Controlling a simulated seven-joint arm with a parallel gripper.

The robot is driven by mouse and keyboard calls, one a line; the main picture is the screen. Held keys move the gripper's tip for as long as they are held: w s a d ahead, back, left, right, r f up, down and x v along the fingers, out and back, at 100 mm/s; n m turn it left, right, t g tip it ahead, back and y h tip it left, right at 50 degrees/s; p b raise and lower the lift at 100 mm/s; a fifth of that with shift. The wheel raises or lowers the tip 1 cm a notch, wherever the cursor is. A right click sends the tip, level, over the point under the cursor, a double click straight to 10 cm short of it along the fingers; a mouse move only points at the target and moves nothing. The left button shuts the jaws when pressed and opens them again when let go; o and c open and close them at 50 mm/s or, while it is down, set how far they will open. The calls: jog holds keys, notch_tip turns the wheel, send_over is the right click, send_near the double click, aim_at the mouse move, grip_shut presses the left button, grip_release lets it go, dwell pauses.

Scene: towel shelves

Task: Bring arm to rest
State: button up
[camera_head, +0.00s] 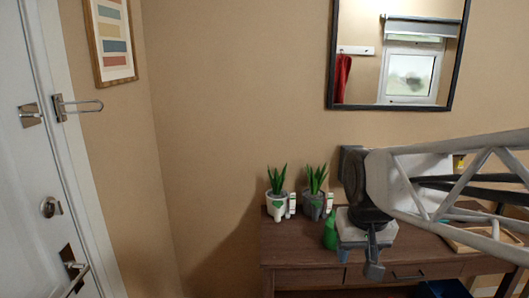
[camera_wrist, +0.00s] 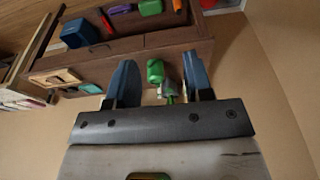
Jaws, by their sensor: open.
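My arm reaches in from the right in the head view as a pale lattice link. It ends in my gripper (camera_head: 373,265), which hangs low at the front of the brown table. In the wrist view my gripper (camera_wrist: 161,82) has its two blue-grey fingers spread apart. Green items (camera_wrist: 155,72) show between and beyond the fingers; I cannot tell whether anything touches them. No object is visibly held.
The brown table (camera_head: 290,252) carries two potted plants (camera_head: 276,195) (camera_head: 315,195) and a green item (camera_head: 331,236) close to my gripper. A mirror (camera_head: 331,60) hangs above. A white door (camera_head: 25,150) stands at left.

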jog(key=s+f, duration=0.4)
jog(key=s, duration=0.6)
jog(key=shift+s+d, duration=0.3)
jog(key=shift+d, duration=0.1)
dwell(0.6)
